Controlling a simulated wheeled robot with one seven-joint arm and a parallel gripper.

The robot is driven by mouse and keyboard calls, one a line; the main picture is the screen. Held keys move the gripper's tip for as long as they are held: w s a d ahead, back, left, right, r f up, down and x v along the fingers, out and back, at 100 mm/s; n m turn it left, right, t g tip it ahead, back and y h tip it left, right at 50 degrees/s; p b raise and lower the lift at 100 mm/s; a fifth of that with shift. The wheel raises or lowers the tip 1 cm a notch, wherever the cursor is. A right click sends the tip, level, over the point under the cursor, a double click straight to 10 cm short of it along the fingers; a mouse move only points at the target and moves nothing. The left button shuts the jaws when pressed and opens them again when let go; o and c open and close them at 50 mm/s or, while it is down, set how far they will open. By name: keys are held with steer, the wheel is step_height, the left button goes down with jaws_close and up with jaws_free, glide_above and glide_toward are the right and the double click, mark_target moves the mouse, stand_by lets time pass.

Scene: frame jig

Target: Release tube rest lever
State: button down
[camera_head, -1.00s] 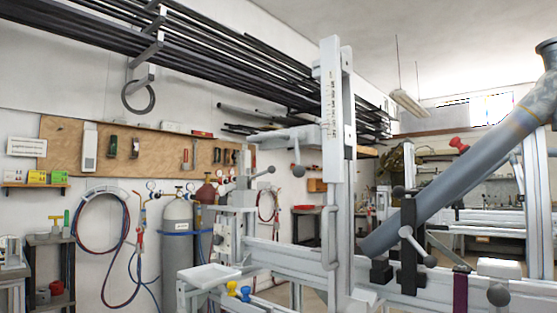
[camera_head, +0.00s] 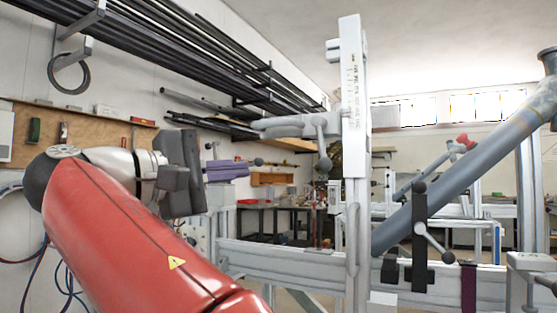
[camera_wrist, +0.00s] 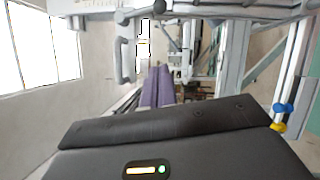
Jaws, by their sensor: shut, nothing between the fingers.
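A grey lever with a dark ball end (camera_head: 324,150) hangs from a horizontal arm on the tall white scale post (camera_head: 354,95). Another dark ball knob (camera_head: 258,161) shows just right of my gripper (camera_head: 246,168). A black clamp with a ball-ended handle (camera_head: 420,235) sits on the beam below the sloping grey tube (camera_head: 460,175). I cannot tell which of these is the tube rest lever. My gripper has purple fingers, shut and empty, left of the post; they also show in the wrist view (camera_wrist: 157,85). Ball-ended levers (camera_wrist: 125,18) show beyond them; contact is not visible.
The long aluminium beam (camera_head: 290,258) crosses below the gripper. Dark pipes on a wall rack (camera_head: 200,60) run overhead at the left. Blue and yellow knobs (camera_wrist: 280,115) sit at the wrist view's right. Open room shows between gripper and post.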

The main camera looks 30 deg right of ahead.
mark_target(322, 143)
steer(key=shift+s+a+r, duration=0.1)
steer(key=shift+a+r, duration=0.1)
steer(key=shift+r, duration=0.05)
steer(key=s+d+r, duration=0.1)
steer(key=d, duration=1)
steer(key=shift+s+d+r+b, duration=0.15)
steer(key=shift+d+r+b, duration=0.15)
steer(key=shift+r+b, duration=0.15)
steer(key=shift+d+f, duration=0.1)
steer(key=shift+d, duration=0.05)
